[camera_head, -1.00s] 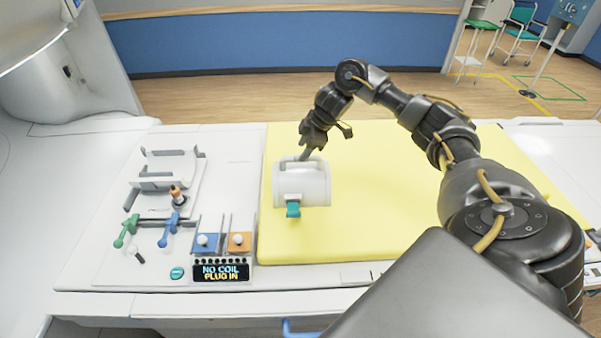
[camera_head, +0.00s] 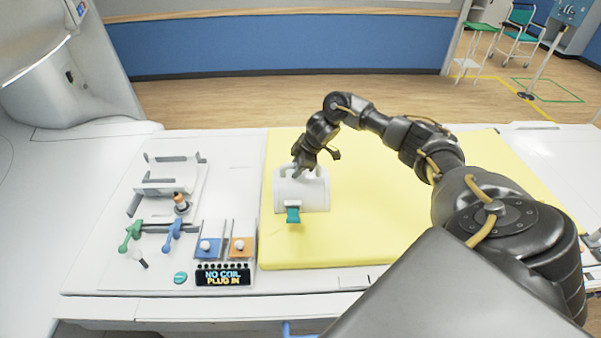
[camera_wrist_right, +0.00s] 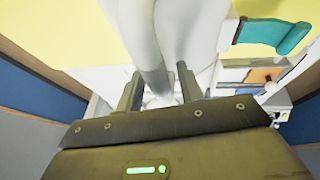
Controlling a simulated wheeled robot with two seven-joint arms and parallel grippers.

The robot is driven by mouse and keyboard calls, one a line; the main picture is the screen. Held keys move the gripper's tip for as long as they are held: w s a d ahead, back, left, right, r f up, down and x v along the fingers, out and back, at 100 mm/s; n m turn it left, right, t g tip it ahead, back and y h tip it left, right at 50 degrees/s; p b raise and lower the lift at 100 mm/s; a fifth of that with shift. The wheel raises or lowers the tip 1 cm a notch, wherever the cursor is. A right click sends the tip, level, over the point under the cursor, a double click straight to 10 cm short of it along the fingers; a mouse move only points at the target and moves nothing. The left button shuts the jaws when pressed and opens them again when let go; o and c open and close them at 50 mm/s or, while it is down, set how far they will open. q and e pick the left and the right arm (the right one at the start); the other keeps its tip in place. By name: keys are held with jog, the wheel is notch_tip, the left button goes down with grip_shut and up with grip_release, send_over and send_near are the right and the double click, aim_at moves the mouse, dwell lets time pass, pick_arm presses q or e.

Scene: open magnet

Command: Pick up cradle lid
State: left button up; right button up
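The cradle lid (camera_head: 301,196) is a white, half-round shell with a handle on top and a teal tab (camera_head: 293,215) at its front. It lies on the yellow pad. My right gripper (camera_head: 299,174) is at the lid's top, by the handle. In the right wrist view, the two dark fingers of the right gripper (camera_wrist_right: 160,86) stand apart, with the white handle bar (camera_wrist_right: 147,45) between them. A gap shows between the bar and the right-hand finger. The teal tab also shows there (camera_wrist_right: 275,34). My left gripper is not in view.
The yellow pad (camera_head: 400,200) is clear right of the lid. To its left, a white panel holds grey brackets (camera_head: 165,187), green (camera_head: 130,235) and blue (camera_head: 172,233) levers, blue and orange blocks, and a display (camera_head: 223,275) reading "NO COIL PLUG IN".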

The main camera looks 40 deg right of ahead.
grip_shut()
jog(key=shift+w+r, duration=0.1)
dwell(1.1)
